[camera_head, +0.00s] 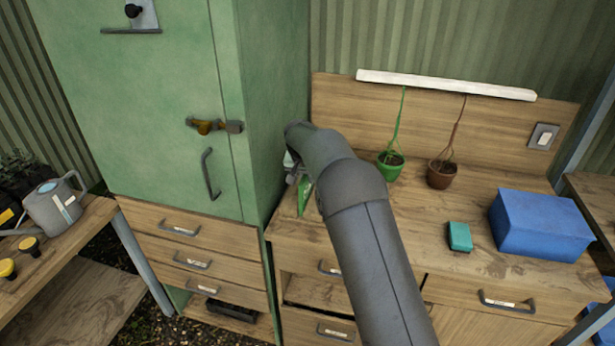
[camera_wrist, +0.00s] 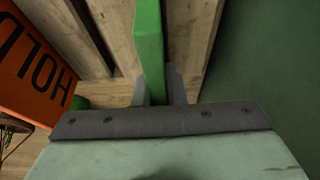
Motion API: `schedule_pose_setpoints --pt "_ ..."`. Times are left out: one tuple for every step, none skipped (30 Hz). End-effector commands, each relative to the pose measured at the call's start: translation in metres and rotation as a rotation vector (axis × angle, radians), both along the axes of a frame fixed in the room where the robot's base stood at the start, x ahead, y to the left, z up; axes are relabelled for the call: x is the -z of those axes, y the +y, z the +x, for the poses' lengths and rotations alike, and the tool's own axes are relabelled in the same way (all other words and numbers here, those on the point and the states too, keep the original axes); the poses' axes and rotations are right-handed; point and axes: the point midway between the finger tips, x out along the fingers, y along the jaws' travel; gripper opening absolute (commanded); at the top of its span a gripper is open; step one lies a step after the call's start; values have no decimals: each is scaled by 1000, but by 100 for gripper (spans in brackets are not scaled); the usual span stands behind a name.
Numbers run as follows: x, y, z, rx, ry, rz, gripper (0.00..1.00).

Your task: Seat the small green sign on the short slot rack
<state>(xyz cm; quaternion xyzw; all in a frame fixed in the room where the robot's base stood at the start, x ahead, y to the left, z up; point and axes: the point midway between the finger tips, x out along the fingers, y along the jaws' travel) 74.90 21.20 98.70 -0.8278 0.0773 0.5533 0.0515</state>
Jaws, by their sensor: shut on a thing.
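The small green sign (camera_wrist: 149,45) is held upright between the two fingers of my gripper (camera_wrist: 158,88) in the wrist view. Only its narrow edge faces that camera. In the head view a green part of the sign (camera_head: 305,194) shows below my gripper (camera_head: 297,172), at the left end of the bench beside the green cabinet. My arm hides much of this spot. In the wrist view pale wooden bars (camera_wrist: 116,28) with dark gaps lie around the sign. I cannot tell whether they are the short slot rack, or whether the sign touches them.
An orange sign (camera_wrist: 38,62) lettered HOLD stands close on the left in the wrist view. The green cabinet (camera_head: 270,110) walls the left side. Two potted plants (camera_head: 390,165), a teal block (camera_head: 459,236) and a blue box (camera_head: 541,225) stand farther right on the bench.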

Motion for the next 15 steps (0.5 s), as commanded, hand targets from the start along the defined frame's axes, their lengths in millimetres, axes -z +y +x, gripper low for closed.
schedule_pose_setpoints --pt "0 0 0 0 -1 0 0" --pt "0 0 0 0 -1 0 0" --pt "0 0 0 0 -1 0 0" --pt "0 0 0 0 -1 0 0" --pt "0 0 0 0 -1 0 0" --pt "0 0 0 0 -1 0 0" --pt "0 0 0 0 -1 0 0" --pt "0 0 0 0 -1 0 0" --pt "0 0 0 0 -1 0 0" --pt "0 0 0 0 -1 0 0" --pt "1 0 0 0 -1 0 0" --pt "1 0 0 0 -1 0 0" --pt "2 0 0 0 -1 0 0" --pt "2 0 0 0 -1 0 0" --pt "3 0 0 0 -1 0 0"
